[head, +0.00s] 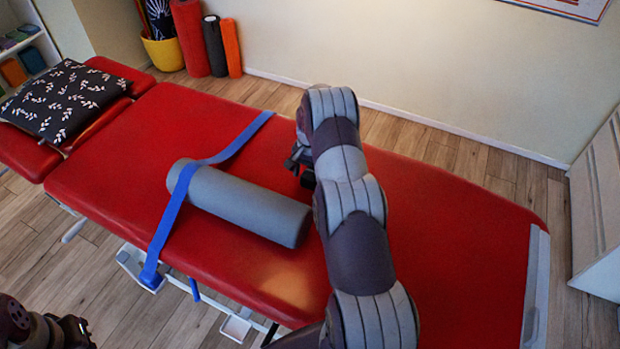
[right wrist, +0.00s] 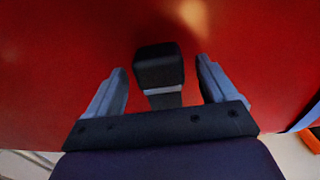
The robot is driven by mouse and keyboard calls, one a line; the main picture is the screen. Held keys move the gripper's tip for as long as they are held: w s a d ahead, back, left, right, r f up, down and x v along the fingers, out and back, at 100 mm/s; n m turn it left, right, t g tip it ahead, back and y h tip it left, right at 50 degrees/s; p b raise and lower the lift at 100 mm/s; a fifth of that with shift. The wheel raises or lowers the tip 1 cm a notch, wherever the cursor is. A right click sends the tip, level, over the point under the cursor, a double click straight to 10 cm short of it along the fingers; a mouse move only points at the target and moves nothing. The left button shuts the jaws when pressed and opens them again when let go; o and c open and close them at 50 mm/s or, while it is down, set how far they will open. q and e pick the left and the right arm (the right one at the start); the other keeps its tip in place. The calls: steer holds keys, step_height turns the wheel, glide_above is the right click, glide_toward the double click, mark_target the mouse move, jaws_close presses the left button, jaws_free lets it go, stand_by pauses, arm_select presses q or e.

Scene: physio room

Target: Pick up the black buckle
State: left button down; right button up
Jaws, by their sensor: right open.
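A black block, which I take to be the black buckle (right wrist: 159,66), shows in the right wrist view against the red table top, with a pale band across it. My right gripper (right wrist: 162,80) is open, with one grey finger on each side of the block and gaps between. In the head view my right gripper (head: 301,166) is over the table beyond the grey roll, mostly hidden by my arm; the buckle is not clear there. Whether the block is touching the table, I cannot tell. My left gripper (head: 74,331) is at the lower left, its jaws unclear.
The red treatment table (head: 130,140) carries a grey foam roll (head: 245,205), crossed by a blue strap (head: 176,212). A patterned black pillow (head: 65,98) lies on the headrest. Rolled mats (head: 190,38) stand by the wall. A white cabinet (head: 600,205) is at the right.

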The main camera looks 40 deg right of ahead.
steer(key=shift+f, duration=0.6)
steer(key=shift+r, duration=0.1)
steer(key=c, duration=1.1)
